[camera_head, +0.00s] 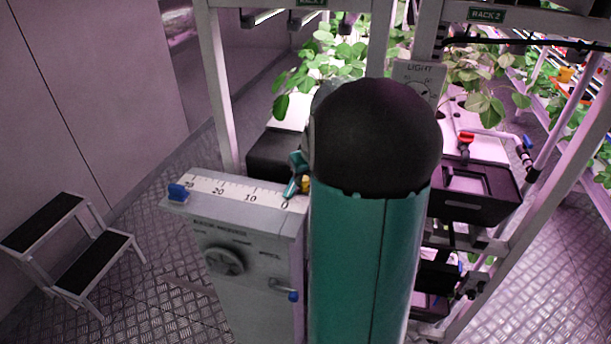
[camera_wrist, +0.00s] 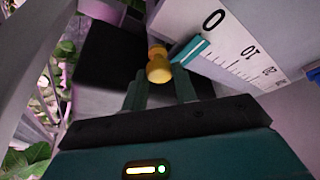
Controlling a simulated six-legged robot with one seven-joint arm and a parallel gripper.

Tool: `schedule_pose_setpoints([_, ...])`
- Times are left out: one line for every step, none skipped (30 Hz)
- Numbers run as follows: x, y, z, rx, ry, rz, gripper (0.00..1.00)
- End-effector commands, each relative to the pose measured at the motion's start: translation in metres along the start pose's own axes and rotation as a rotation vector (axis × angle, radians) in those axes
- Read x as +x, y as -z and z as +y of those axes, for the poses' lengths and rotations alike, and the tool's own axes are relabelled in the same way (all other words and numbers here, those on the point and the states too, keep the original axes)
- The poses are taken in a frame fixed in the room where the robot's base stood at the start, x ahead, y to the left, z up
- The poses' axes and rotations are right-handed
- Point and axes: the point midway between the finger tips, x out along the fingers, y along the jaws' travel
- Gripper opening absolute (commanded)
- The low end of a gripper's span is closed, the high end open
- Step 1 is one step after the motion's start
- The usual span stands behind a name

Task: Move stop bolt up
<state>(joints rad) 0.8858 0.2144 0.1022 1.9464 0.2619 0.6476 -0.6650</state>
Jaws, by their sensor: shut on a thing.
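A yellow knob-like part (camera_wrist: 158,66), which looks like the stop bolt, sits between my fingertips in the wrist view. A bit of its yellow also shows in the head view (camera_head: 305,184), beside the scale's zero end. My gripper (camera_wrist: 160,78) is shut on it. A teal pointer (camera_wrist: 189,51) with a pale line lies just beside the knob, near the 0 mark. The white scale (camera_head: 233,190) is marked 0 to 30 along the top of a grey cabinet. My own arm hides the cabinet's right side in the head view.
A blue block (camera_head: 177,192) sits at the scale's 30 end. The grey cabinet (camera_head: 245,238) has a round dial (camera_head: 224,261) and a blue-tipped lever (camera_head: 292,296). A step stool (camera_head: 93,262) stands left. Rack posts, dark bins and plants crowd behind and right.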

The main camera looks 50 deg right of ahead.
Motion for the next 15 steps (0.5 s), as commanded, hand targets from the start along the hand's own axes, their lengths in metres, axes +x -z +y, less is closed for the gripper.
schedule_pose_setpoints([-0.003, 0.002, 0.0, -0.001, -0.001, 0.002, 0.0])
schedule_pose_setpoints([-0.007, 0.004, 0.0, -0.001, -0.002, 0.003, 0.0])
schedule_pose_setpoints([-0.012, 0.006, 0.0, -0.002, -0.002, 0.003, 0.0])
schedule_pose_setpoints([-0.017, 0.009, 0.0, -0.003, -0.002, 0.004, 0.0])
schedule_pose_setpoints([-0.022, 0.011, 0.0, -0.003, -0.002, 0.005, 0.0])
schedule_pose_setpoints([-0.028, 0.013, 0.0, -0.003, -0.002, 0.004, 0.0])
schedule_pose_setpoints([-0.033, 0.015, 0.0, -0.003, -0.003, 0.004, 0.0])
schedule_pose_setpoints([-0.036, 0.016, 0.0, -0.003, -0.002, 0.003, 0.0])
schedule_pose_setpoints([-0.039, 0.017, 0.0, -0.002, -0.002, 0.003, 0.0])
schedule_pose_setpoints([-0.041, 0.018, 0.0, -0.002, -0.002, 0.003, 0.0])
schedule_pose_setpoints([-0.042, 0.018, 0.0, -0.002, -0.002, 0.003, 0.0])
schedule_pose_setpoints([-0.042, 0.018, 0.0, -0.001, -0.001, 0.003, 0.0])
schedule_pose_setpoints([-0.042, 0.018, 0.0, -0.001, -0.002, 0.003, 0.0])
schedule_pose_setpoints([-0.042, 0.018, 0.0, -0.001, -0.002, 0.003, 0.0])
schedule_pose_setpoints([-0.042, 0.018, 0.0, -0.001, -0.002, 0.004, 0.0])
